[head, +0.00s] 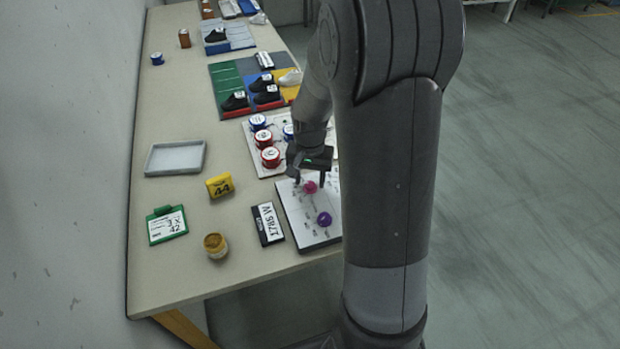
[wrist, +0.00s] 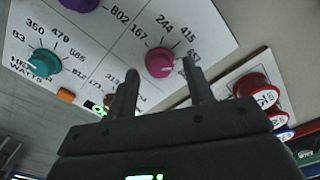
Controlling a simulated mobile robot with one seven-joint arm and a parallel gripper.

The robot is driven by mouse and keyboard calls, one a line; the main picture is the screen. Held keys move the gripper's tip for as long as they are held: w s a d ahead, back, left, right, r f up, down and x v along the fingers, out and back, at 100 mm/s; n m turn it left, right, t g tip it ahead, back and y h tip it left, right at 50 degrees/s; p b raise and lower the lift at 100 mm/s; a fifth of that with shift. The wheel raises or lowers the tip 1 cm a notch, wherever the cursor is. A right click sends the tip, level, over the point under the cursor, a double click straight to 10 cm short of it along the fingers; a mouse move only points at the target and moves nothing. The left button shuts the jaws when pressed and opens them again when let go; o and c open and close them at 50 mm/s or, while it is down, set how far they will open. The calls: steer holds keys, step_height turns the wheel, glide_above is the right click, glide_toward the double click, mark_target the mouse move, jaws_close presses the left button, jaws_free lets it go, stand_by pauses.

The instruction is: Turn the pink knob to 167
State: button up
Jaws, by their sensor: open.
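The pink knob (head: 310,187) is on a white panel (head: 303,231) near the front right edge of the table. In the wrist view the pink knob (wrist: 159,63) has printed numbers around it, including 167, 244 and 415. A pale mark shows at its right side; I cannot tell clearly which number it points to. My gripper (head: 309,178) is over the knob, pointing down. In the wrist view my gripper (wrist: 160,68) is open, with one finger on each side of the knob and gaps visible. Contact is not visible.
The panel also bears a purple knob (head: 324,218) and a teal knob (wrist: 44,63). A board with red and blue tins (head: 270,157) lies behind.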

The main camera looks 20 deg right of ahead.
steer(key=shift+f, duration=0.35)
steer(key=shift+c, duration=0.6)
steer(key=c, duration=0.9)
